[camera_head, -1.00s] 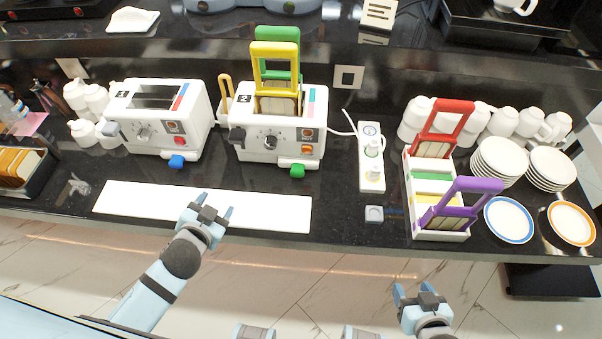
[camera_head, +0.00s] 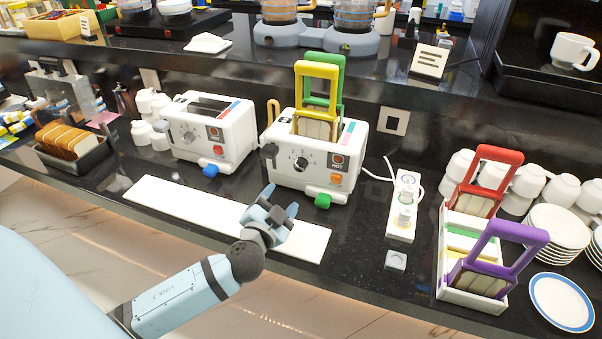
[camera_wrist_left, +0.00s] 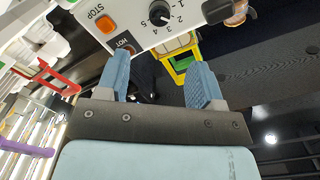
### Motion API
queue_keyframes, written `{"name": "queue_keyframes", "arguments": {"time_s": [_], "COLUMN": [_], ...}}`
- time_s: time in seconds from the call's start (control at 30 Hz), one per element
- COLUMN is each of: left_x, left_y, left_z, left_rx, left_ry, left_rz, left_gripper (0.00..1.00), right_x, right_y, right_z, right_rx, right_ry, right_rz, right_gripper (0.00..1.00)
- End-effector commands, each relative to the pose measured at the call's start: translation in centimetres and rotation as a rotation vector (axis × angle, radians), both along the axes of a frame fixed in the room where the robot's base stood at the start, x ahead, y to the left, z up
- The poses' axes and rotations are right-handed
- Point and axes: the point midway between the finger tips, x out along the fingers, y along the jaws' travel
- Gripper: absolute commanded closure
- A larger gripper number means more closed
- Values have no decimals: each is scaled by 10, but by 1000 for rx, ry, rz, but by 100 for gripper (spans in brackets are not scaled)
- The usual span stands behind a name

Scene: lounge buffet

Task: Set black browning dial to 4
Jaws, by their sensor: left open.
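The black browning dial (camera_head: 300,164) is a round knob on the front of the right-hand white toaster (camera_head: 283,178), ringed by numbers. In the left wrist view the dial (camera_wrist_left: 160,14) appears at the top edge, with printed numbers beside it; I cannot tell its pointer's setting. My left gripper (camera_head: 280,203) is open and empty, in front of and below this toaster, apart from the dial. In the left wrist view its two blue fingers (camera_wrist_left: 160,66) are spread, with the dial beyond them. My right gripper is out of view.
An orange STOP button (camera_head: 336,180) and a green lever (camera_head: 322,201) are near the dial. A second white toaster (camera_head: 222,155) with a grey dial stands left. A white strip (camera_head: 170,205) lies in front. A power strip (camera_head: 391,225) and toast rack (camera_head: 441,275) stand right.

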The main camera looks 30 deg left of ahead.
Motion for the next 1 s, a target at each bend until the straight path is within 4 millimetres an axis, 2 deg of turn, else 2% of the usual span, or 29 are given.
{"name": "queue_keyframes", "arguments": {"time_s": [0.1, 0.3, 0.5, 0.7, 0.97, 1.0], "left_x": [27, 68, 98, 109, 110, 110], "left_y": [7, 17, 24, 27, 27, 27], "left_z": [3, 2, 1, 0, 0, 0], "left_rx": [3, 2, 1, 1, 0, 0], "left_ry": [-3, -2, 0, 1, 1, 1], "left_rz": [0, 0, 0, 1, 0, 0], "left_gripper": [39, 39, 39, 39, 39, 46], "right_x": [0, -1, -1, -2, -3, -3], "right_y": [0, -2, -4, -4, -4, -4], "right_z": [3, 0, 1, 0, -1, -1], "right_rx": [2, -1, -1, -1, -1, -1], "right_ry": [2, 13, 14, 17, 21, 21], "right_rz": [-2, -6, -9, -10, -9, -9], "right_gripper": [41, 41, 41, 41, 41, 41]}}
